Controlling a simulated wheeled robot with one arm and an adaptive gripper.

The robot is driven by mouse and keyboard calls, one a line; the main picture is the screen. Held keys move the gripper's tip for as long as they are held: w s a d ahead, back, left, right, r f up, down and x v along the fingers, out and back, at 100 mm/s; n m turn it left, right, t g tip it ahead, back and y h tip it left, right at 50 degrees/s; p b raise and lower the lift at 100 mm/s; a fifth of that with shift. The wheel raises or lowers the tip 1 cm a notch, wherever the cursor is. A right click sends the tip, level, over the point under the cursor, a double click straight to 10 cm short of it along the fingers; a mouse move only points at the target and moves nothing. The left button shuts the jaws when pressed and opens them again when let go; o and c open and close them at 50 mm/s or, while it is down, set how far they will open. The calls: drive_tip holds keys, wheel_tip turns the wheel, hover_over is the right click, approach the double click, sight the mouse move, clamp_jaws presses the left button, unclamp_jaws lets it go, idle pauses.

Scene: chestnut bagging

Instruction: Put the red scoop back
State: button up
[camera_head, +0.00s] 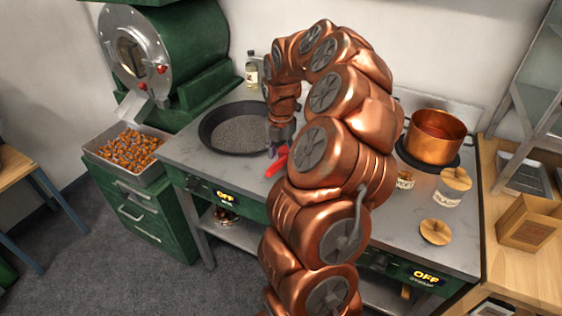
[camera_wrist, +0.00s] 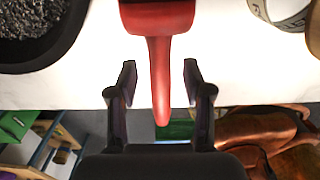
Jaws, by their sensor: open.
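The red scoop (camera_head: 277,163) lies on the steel counter beside the black pan, partly hidden by my arm in the head view. In the wrist view the scoop (camera_wrist: 160,50) has its wide part at the top edge and its handle pointing down between my fingers. My gripper (camera_wrist: 160,80) is open, with one finger on each side of the handle and a gap on both sides. In the head view my gripper (camera_head: 281,140) is low over the counter, just above the scoop.
The black pan (camera_head: 212,133) is left of my gripper. A copper pot (camera_head: 432,143), a jar (camera_head: 453,190) and a wooden lid (camera_head: 436,232) are at the right. A tray of chestnuts (camera_head: 95,158) stands below the green roaster (camera_head: 195,50). A bottle (camera_head: 252,72) is behind.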

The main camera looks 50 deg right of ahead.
wheel_tip(320, 180, up, 8)
drive_tip(key=shift+r, duration=0.25)
